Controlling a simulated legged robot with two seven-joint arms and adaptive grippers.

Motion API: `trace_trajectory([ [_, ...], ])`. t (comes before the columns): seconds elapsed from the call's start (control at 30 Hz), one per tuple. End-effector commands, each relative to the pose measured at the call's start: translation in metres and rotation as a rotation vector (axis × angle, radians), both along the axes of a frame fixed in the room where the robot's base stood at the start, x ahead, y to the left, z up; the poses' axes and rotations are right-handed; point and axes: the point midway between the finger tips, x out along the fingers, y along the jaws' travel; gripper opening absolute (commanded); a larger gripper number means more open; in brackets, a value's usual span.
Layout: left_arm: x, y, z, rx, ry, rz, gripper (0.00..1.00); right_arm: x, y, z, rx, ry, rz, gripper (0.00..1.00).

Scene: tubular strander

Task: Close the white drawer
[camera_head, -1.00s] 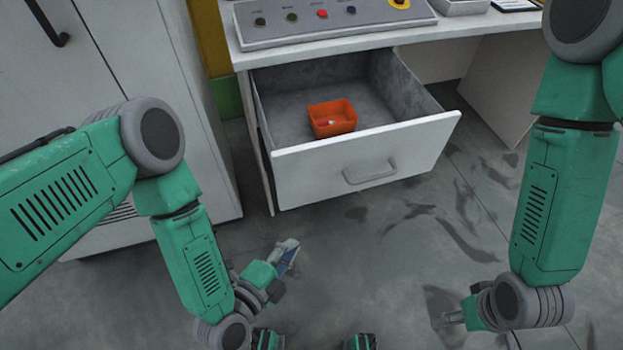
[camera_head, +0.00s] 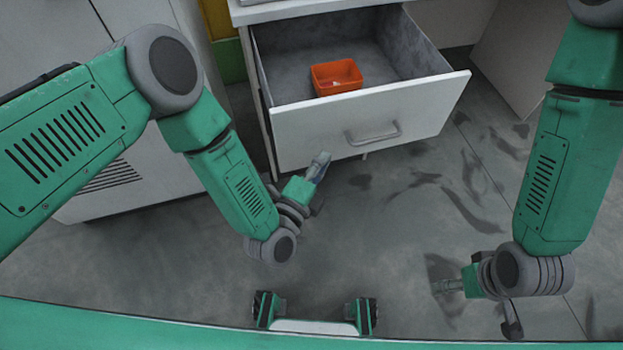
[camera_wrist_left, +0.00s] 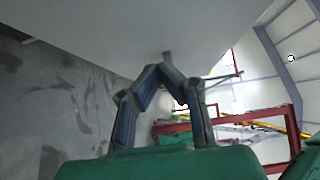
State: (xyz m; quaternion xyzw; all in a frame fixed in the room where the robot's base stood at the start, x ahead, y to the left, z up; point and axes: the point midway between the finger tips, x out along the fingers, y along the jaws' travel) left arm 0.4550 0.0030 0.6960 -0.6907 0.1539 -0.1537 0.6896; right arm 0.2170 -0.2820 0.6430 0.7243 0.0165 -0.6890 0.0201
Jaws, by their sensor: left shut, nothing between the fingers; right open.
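The white drawer (camera_head: 320,133) stands open under the desk, with its front panel and grey handle (camera_head: 373,133) facing me. My left gripper (camera_head: 319,164) is shut and empty, close to the lower part of the drawer front, left of the handle. I cannot tell whether it touches the panel. In the left wrist view, its closed fingers (camera_wrist_left: 168,72) point toward a pale surface that looks like the drawer front (camera_wrist_left: 150,30). My right gripper (camera_head: 445,287) is open, low over the floor at the right, away from the drawer.
A light grey cabinet (camera_head: 140,175) stands to the left. The desk top (camera_head: 290,10) is above the drawer. Grey stained floor (camera_head: 390,220) lies open in front of the drawer.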

Motion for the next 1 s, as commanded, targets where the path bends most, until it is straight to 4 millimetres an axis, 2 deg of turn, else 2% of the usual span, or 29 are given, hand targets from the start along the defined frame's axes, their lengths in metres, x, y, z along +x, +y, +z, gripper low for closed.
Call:
trace_trajectory([
  [0.1,0.017,0.009,-0.001,0.002,-0.002,0.006,0.00,0.000,0.000,-0.003,0.000,0.000,-0.001,0.75],
  [0.23,0.026,0.013,0.000,0.000,-0.001,0.003,0.00,0.000,0.000,-0.004,0.000,0.000,0.000,0.75],
  [0.77,0.032,0.015,0.000,0.004,-0.002,0.002,0.00,0.000,0.000,-0.004,0.000,0.000,0.000,0.75],
  [0.87,0.039,0.021,0.000,0.003,-0.004,0.002,0.00,0.000,0.000,-0.005,0.000,0.000,0.000,0.75],
  [1.0,0.059,0.037,0.000,0.006,-0.007,0.003,0.00,0.000,0.000,-0.008,0.000,0.000,0.000,0.75],
])
